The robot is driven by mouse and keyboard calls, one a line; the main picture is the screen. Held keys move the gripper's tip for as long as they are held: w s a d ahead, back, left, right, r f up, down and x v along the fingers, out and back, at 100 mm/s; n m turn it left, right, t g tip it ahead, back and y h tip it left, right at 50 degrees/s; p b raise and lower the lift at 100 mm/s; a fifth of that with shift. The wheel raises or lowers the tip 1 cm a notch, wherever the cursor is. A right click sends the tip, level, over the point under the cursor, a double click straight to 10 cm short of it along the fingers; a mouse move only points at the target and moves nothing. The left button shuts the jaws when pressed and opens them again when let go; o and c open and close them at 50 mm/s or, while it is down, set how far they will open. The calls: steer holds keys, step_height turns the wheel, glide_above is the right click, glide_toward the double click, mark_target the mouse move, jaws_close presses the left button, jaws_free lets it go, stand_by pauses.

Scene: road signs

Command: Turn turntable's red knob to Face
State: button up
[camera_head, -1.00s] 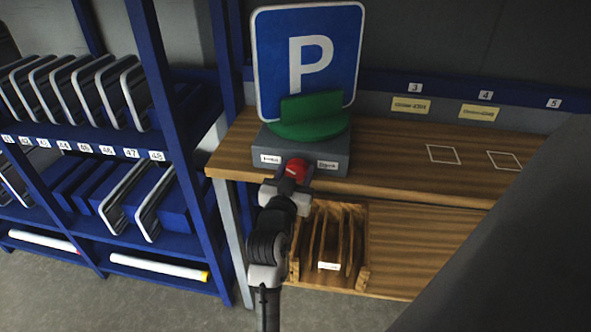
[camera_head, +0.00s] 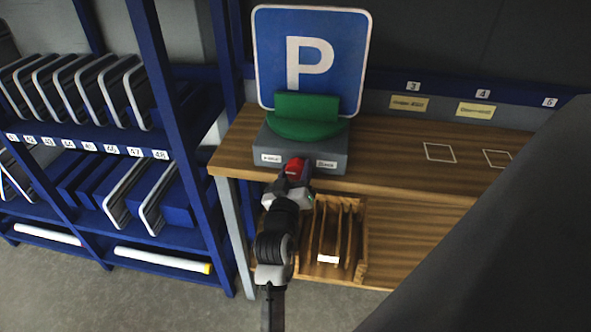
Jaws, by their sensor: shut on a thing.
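The turntable has a grey box base (camera_head: 334,158) and a green round top (camera_head: 308,122) with an upright green holder. A blue parking sign (camera_head: 311,60) with a white P stands on it. The red knob (camera_head: 295,166) sits on the base's front, between two small white labels (camera_head: 271,158) and (camera_head: 327,163). The label text is too small to read surely. My gripper (camera_head: 294,176) is shut on the red knob from the front. Its fingers partly cover the knob, so the knob's pointing direction is hidden.
The turntable stands at the left end of a wooden bench (camera_head: 395,148). A wooden slotted rack (camera_head: 362,262) is below, beside my arm. A blue shelf (camera_head: 110,145) with several signs stands left. Bare bench with white outlined squares (camera_head: 440,152) lies right. My own dark part blocks the lower right.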

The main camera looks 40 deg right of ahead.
stand_by(0.3)
steer(key=o, duration=0.7)
steer(key=shift+a, duration=0.1)
